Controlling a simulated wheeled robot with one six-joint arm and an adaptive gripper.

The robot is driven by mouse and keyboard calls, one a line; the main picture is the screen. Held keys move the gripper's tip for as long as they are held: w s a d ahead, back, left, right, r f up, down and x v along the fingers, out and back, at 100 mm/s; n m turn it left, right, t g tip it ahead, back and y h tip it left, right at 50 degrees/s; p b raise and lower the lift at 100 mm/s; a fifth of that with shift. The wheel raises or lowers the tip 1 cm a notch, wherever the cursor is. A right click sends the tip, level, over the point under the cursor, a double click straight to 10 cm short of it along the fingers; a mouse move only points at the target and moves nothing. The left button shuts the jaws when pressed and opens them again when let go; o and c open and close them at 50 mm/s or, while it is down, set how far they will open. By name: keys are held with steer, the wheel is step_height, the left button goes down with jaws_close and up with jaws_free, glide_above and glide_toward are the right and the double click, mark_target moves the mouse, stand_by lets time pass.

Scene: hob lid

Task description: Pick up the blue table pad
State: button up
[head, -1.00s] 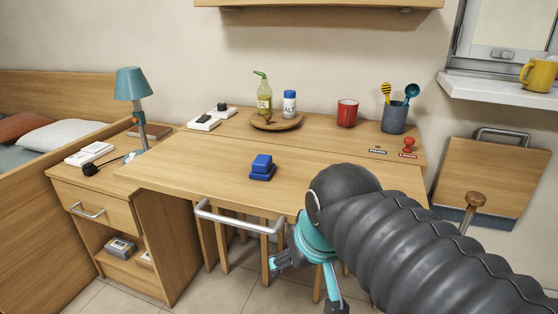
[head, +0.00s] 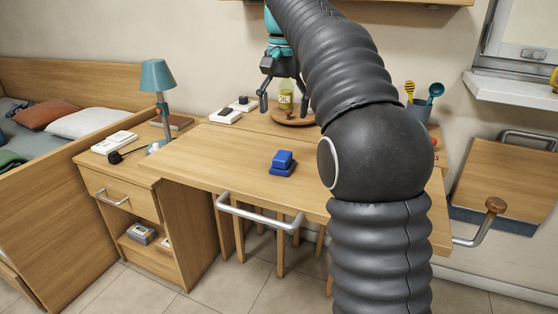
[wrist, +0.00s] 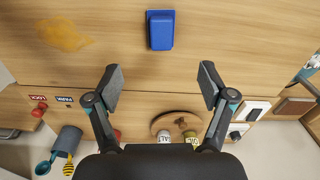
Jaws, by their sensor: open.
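The blue table pad (head: 283,162) sits on the wooden table (head: 210,160), near the middle of its top. It looks like a small block on a wider flat base. In the wrist view the pad (wrist: 160,30) is at the top centre, beyond my fingertips and roughly in line with the gap between them. My gripper (head: 284,103) hangs above the back of the table in the head view, apart from the pad. In the wrist view my gripper (wrist: 160,76) is open with nothing between its fingers.
A round wooden tray (wrist: 157,124) with bottles stands at the table's back, near my gripper. A red mug (wrist: 118,135), a utensil cup (wrist: 68,139) and white switch panels (wrist: 257,110) are also there. An orange stain (wrist: 65,36) marks the tabletop. A rail (head: 258,213) runs along the front.

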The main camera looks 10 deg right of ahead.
mark_target(282, 155)
steer(key=f+b, duration=0.1)
steer(key=f, duration=0.1)
steer(key=w+f+b, duration=0.1)
steer(key=f, duration=0.2)
steer(key=f+b, duration=0.1)
steer(key=f, duration=0.2)
steer(key=shift+w+f, duration=0.2)
steer(key=shift+f, duration=0.05)
steer(key=shift+s+f+b, duration=0.2)
steer(key=shift+f+b, duration=0.55)
steer(key=shift+f, duration=1.85)
steer(key=c, duration=1.2)
